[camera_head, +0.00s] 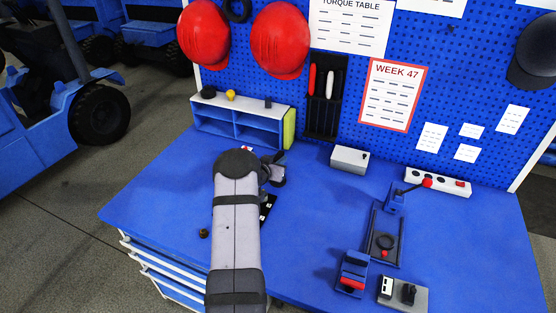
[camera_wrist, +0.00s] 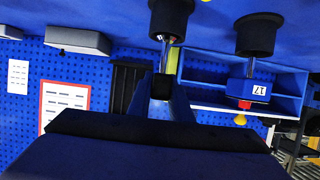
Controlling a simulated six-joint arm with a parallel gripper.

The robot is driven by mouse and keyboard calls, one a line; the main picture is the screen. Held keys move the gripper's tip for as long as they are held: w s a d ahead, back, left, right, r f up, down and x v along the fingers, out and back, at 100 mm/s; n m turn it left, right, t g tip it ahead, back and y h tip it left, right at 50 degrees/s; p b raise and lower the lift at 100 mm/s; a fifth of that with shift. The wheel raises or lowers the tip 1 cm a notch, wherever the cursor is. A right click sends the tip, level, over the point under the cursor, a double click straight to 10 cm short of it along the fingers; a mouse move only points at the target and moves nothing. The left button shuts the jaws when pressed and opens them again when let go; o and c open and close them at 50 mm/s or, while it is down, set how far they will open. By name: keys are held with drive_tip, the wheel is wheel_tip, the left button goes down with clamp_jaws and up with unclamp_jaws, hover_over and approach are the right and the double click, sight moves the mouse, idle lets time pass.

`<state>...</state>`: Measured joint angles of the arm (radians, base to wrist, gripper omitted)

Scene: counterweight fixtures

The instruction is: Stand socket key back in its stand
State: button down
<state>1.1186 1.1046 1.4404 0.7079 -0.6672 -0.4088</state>
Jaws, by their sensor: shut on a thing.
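My gripper (camera_head: 272,168) is over the blue bench, right of my grey forearm, which covers much of this area. In the wrist view, which is upside down, my gripper (camera_wrist: 162,90) is shut on a socket key (camera_wrist: 171,16), of which a thick black end and a short metal shaft show. Beside it, apart, is a similar black-ended piece (camera_wrist: 256,35) with a metal shaft, a blue block marked 17 and a red part. A black piece with white tags (camera_head: 267,207), possibly the stand, shows partly beside my forearm. I cannot tell whether the held key touches it.
A blue open shelf (camera_head: 238,126) stands behind my gripper. A grey box (camera_head: 349,159) and a power strip (camera_head: 437,182) sit along the back. A dark fixture (camera_head: 383,235) stands to the right. A small dark piece (camera_head: 203,233) lies left of my forearm. The left bench is mostly clear.

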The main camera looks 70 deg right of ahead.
drive_tip(key=shift+f+b, duration=0.35)
drive_tip(key=shift+f, duration=0.1)
drive_tip(key=shift+f, duration=0.15)
drive_tip(key=c, duration=1.6)
unclamp_jaws()
drive_tip(key=shift+r+p, duration=0.55)
drive_tip(key=shift+r, duration=0.2)
drive_tip(key=shift+a, duration=0.3)
drive_tip(key=b+v, duration=0.2)
drive_tip(key=v, duration=0.9)
drive_tip(key=shift+a+b, duration=0.25)
drive_tip(key=shift+b, duration=0.15)
